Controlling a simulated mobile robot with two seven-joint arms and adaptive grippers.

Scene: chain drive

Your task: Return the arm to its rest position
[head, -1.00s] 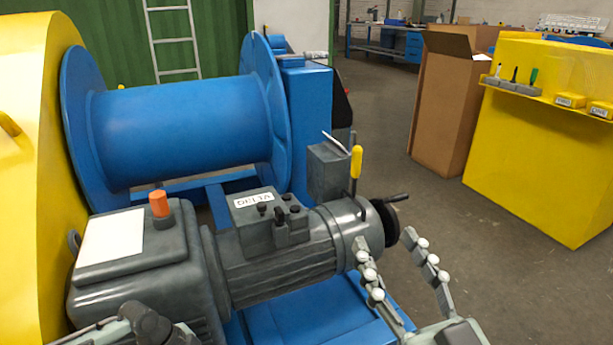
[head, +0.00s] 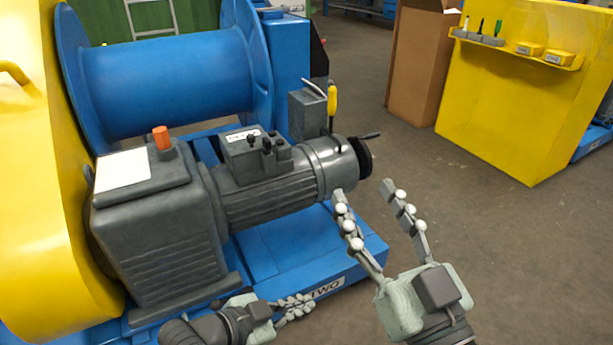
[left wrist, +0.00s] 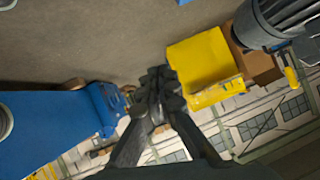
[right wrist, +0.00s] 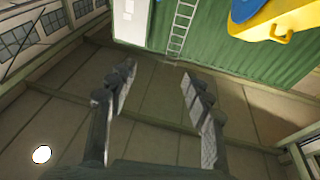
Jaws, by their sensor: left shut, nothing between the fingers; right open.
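My right gripper (head: 364,192) is open and empty, at the right of the grey motor (head: 270,190) in the head view. Its left finger is close to the motor's end in the picture; I cannot tell the depth gap. The right wrist view shows its fingers (right wrist: 157,80) spread with nothing between them. My left gripper (head: 300,306) is shut and empty at the bottom of the head view, before the front edge of the blue base (head: 340,248). The left wrist view shows its fingers (left wrist: 158,82) together.
A yellow housing (head: 35,180) stands at the left and a blue drum (head: 165,80) behind the motor. A black crank (head: 364,158) and a yellow-handled lever (head: 332,100) stick out by the motor's end. Floor (head: 480,260) is clear at the right, before the yellow stand (head: 500,110).

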